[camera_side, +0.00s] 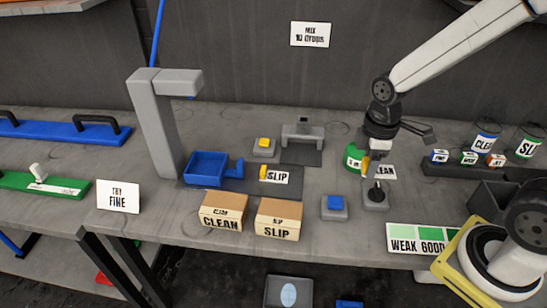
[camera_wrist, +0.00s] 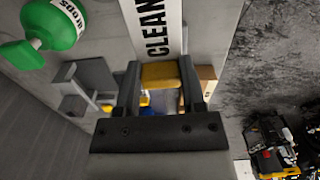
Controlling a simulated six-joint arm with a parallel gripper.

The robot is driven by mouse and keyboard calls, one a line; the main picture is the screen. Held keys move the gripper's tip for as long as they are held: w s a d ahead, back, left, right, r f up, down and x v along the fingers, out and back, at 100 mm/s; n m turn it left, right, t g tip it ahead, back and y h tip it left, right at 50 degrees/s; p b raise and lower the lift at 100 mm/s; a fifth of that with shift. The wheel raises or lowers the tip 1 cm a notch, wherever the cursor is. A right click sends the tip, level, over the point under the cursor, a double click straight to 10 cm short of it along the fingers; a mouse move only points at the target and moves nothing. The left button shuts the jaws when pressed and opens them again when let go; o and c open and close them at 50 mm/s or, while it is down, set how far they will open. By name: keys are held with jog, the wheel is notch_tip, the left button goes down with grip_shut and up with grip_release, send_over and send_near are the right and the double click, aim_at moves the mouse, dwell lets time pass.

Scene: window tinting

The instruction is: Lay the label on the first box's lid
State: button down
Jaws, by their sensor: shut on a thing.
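My gripper (camera_side: 374,152) is at the right of the bench, and its fingers also show in the wrist view (camera_wrist: 160,75). It is shut on the yellow tab of a white label (camera_wrist: 157,28) marked CLEAN. In the side view the label (camera_side: 385,172) is partly hidden behind the gripper and a small stand. Two cardboard boxes stand at the front: one marked CLEAN (camera_side: 222,218) at left, one marked SLIP (camera_side: 278,223) at right. The pictures do not mark which is first. My gripper is well right of both.
A second label (camera_side: 280,178), marked SLIP with a yellow tab, lies on a dark mat behind the boxes. A blue-topped button (camera_side: 334,205) stands between boxes and gripper. A green bottle (camera_wrist: 55,25) is close by.

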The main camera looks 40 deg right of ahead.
jog(key=w+a+r, duration=0.2)
jog(key=w+a, duration=0.1)
jog(key=a, duration=0.8)
jog(key=w+a+r, duration=0.3)
jog(key=w+a, duration=0.1)
jog(key=a, duration=0.6)
jog(key=shift+w+a+m, duration=0.25)
jog(key=shift+a+m, duration=0.1)
jog(key=shift+m, duration=0.05)
jog(key=shift+w, duration=0.1)
send_over(217, 199)
jog(key=f, duration=0.5)
jog(key=s+f, duration=0.1)
jog(key=f, duration=0.2)
jog(key=shift+d+f, duration=0.2)
jog(key=shift+w+a+f, duration=0.15)
jog(key=shift+w+f, duration=0.25)
jog(key=shift+f, duration=0.05)
jog(key=shift+w+f, duration=0.1)
